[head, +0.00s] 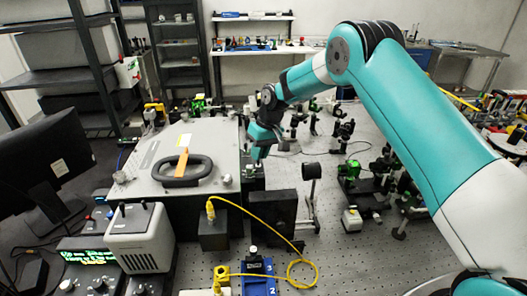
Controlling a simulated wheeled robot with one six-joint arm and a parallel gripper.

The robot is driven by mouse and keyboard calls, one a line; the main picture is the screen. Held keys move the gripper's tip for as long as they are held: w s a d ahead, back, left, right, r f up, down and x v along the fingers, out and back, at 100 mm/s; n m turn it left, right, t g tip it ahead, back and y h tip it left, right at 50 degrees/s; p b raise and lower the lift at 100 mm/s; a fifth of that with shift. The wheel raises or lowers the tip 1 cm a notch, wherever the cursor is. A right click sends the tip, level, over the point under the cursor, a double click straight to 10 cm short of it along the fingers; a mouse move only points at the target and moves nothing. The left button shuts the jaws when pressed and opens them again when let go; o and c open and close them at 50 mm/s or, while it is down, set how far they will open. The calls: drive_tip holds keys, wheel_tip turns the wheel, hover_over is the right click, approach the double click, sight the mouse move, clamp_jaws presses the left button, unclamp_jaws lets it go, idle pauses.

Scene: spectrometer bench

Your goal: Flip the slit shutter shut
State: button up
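My arm reaches in from the right, over the optical bench. My gripper (257,160) points down beside the right side of the large grey spectrometer housing (165,150). It is small in the picture, and I cannot tell whether its fingers are open or shut, or whether they touch anything. I cannot pick out the slit shutter for certain; it may be hidden at the gripper. A small dark block with a greenish top (252,178) lies just below the gripper.
A black box (273,208) stands in front of the gripper. A yellow cable (250,212) loops over the bench. Several post-mounted optics (343,132) stand behind and right. Bare bench (345,265) shows at front right.

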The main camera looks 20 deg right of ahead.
drive_tip(key=o, duration=0.4)
drive_tip(key=shift+a, duration=0.1)
drive_tip(key=b+v, duration=0.1)
drive_tip(key=v, duration=1.6)
drive_tip(key=shift+b, duration=0.3)
drive_tip(key=shift+r, duration=0.15)
